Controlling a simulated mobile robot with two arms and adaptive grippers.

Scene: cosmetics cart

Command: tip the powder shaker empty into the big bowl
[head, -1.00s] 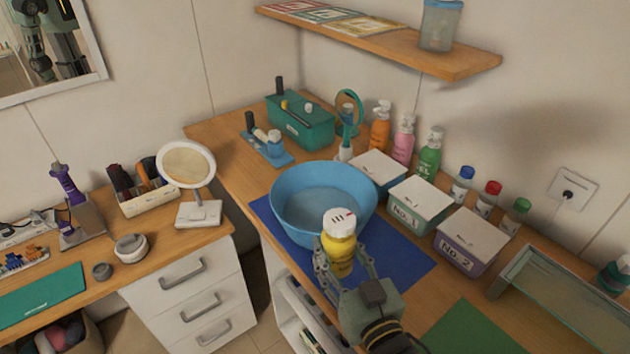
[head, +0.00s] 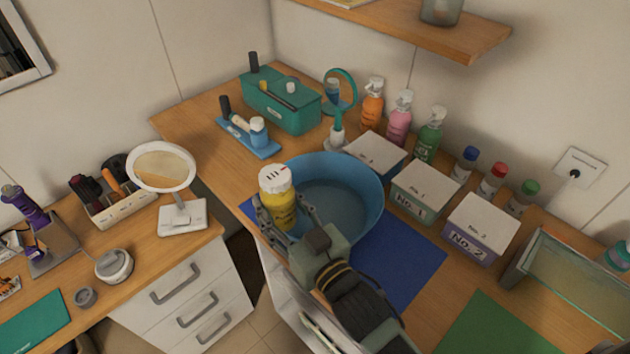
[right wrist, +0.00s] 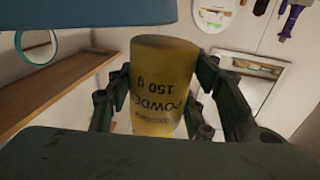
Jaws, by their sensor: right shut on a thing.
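The powder shaker (head: 281,206) is a yellow bottle with a white holed cap. My right gripper (head: 284,222) is shut on its body and holds it close to upright, at the left front rim of the big bowl. In the right wrist view the shaker (right wrist: 163,85) sits between both fingers, its "POWDER 150 g" label upside down in the picture. The big blue bowl (head: 365,180) stands on a blue mat (head: 408,262); the shaker and gripper hide part of its left side. The bowl's inside looks plain blue. My left gripper is not in view.
Behind the bowl stand a teal box (head: 290,105), a round green mirror (head: 341,88) and spray bottles (head: 398,118). Lidded boxes, No. 1 (head: 423,190) and No. 2 (head: 478,228), stand to its right. A shelf (head: 440,30) hangs above. A white round mirror (head: 163,167) stands left.

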